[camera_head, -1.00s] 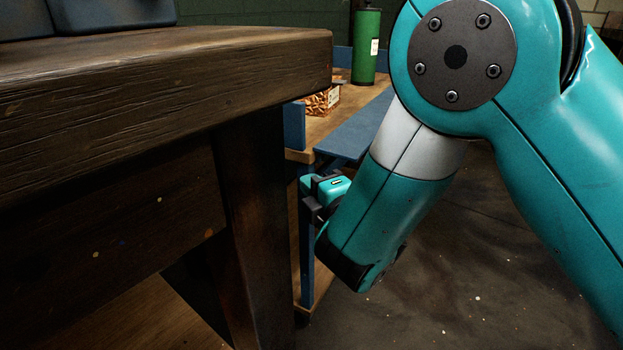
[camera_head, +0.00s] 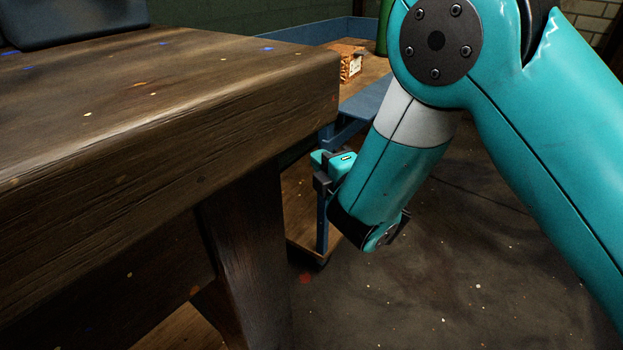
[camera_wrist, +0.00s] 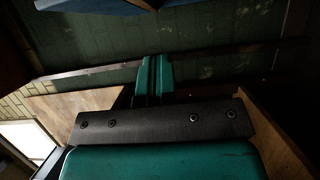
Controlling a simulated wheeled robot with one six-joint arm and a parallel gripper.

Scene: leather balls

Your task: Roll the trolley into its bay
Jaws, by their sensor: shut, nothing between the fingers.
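The trolley (camera_head: 368,102) has a blue frame and wooden decks. It stands beyond the dark table corner, partly hidden by the table and my arm. A lower deck and a dark caster (camera_head: 318,259) show beneath. My gripper (camera_wrist: 154,72) is shut and empty in the wrist view, its teal fingers together. In the head view, its teal-and-black end is close to the trolley's near blue post; I cannot tell whether they touch. A blue edge (camera_wrist: 100,4) at the top of the wrist view may be part of the trolley. I cannot make out the bay.
A heavy dark wooden table (camera_head: 170,130) fills the left and foreground, close to my arm. A small box (camera_head: 351,62) and a partly hidden green cylinder (camera_head: 383,28) stand on the trolley. The speckled floor (camera_head: 450,270) at right looks clear.

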